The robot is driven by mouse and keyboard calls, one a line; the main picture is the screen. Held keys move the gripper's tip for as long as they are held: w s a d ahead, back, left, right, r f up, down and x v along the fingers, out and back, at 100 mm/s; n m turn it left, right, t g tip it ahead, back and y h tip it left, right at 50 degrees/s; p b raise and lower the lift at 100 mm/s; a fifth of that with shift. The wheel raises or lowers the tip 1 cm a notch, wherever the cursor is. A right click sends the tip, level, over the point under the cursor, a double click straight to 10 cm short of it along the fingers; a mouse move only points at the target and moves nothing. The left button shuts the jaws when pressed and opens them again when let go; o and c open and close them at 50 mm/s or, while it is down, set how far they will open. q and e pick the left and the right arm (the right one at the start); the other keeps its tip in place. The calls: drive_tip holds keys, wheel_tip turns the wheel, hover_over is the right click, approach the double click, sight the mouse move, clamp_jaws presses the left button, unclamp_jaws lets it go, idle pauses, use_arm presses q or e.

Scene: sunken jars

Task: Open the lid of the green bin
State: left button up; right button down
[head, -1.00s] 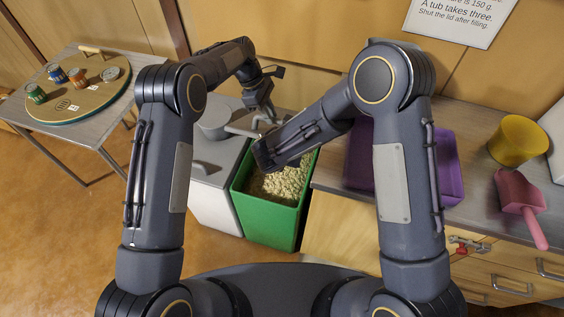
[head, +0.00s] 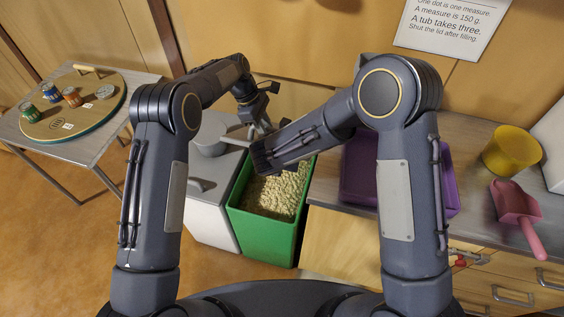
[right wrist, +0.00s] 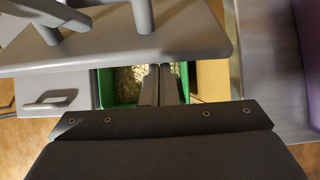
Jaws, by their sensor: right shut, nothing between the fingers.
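The green bin (head: 268,238) stands open-topped below my arms in the head view, filled with pale flakes. Its green rim also shows in the right wrist view (right wrist: 103,88). A light grey panel with a raised handle, seemingly the lid (right wrist: 120,52), spans the top of the right wrist view; a thin grey edge of it (head: 236,141) shows in the head view. My left gripper (head: 262,127) is by that edge; its fingers are too small to read. My right gripper (right wrist: 160,72) is shut and empty, its tips close to the panel's near edge; whether they touch is unclear.
A white bin with a grey lid (head: 207,186) stands left of the green bin. A purple tray (head: 358,172), yellow tub (head: 511,150) and pink scoop (head: 517,207) are on the counter at right. A side table with a round board (head: 75,112) stands at left.

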use_arm(q)
drive_tip(key=o, duration=0.4)
drive_tip(key=shift+s+a+f, duration=0.1)
drive_tip(key=shift+s+f, duration=0.1)
drive_tip(key=shift+f, duration=0.35)
use_arm(e)
drive_tip(key=shift+w+d+r, duration=0.2)
drive_tip(key=shift+w+d, duration=0.05)
drive_tip(key=shift+w, duration=0.25)
use_arm(q)
drive_tip(key=shift+r, duration=0.1)
